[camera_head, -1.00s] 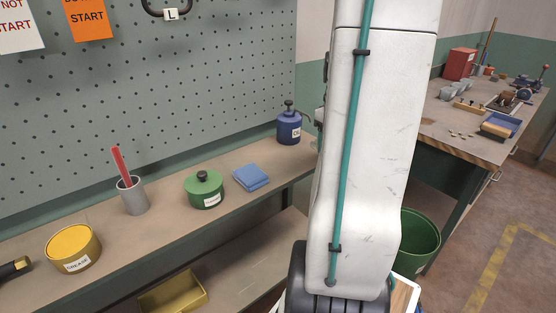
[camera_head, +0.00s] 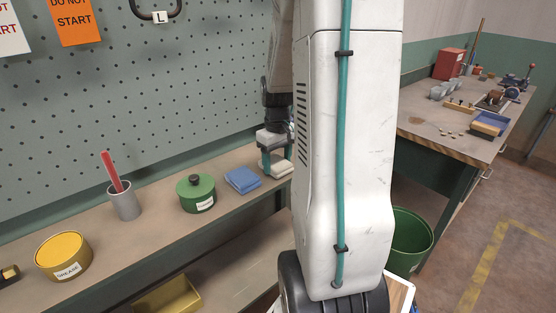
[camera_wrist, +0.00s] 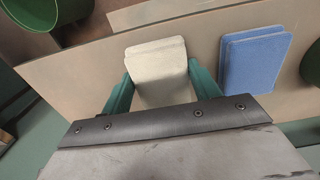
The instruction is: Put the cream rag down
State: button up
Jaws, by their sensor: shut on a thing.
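The cream rag (camera_wrist: 160,72) is a folded, pale cloth between the two teal fingers of my gripper (camera_wrist: 160,88) in the wrist view. My gripper (camera_head: 274,165) is shut on it, over the shelf beside the pegboard in the head view. The rag (camera_head: 281,168) shows there partly behind my fingers and beside my white arm. It is at or just above the shelf top (camera_head: 150,208); I cannot tell whether it touches. A folded blue rag (camera_wrist: 255,60) lies close to its right in the wrist view.
The blue rag (camera_head: 243,180), a green lidded pot (camera_head: 196,194), a grey cup with a red stick (camera_head: 124,202) and a yellow tin (camera_head: 64,256) line the shelf. A green bin (camera_head: 409,240) stands below the workbench (camera_head: 450,146) at the right.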

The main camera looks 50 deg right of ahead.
aim_at(278, 162)
jog(key=o, duration=0.9)
jog(key=shift+f, duration=0.1)
notch_tip(278, 162, up, 12)
jog(key=s+a+r+n, duration=0.1)
jog(key=a+r, duration=0.1)
jog(key=a, duration=0.6)
jog(key=s+a+r, duration=0.1)
jog(key=a+r, duration=0.1)
jog(key=a, duration=0.7)
jog(key=shift+n+t, duration=0.6)
jog(key=shift+n, duration=0.2)
jog(key=s+a, duration=0.3)
jog(key=a, duration=0.1)
jog(key=s+a+f, duration=0.1)
jog(key=s+a, duration=0.6)
jog(key=a, duration=0.2)
jog(key=shift+s+f, duration=0.2)
jog(key=shift+f, duration=0.15)
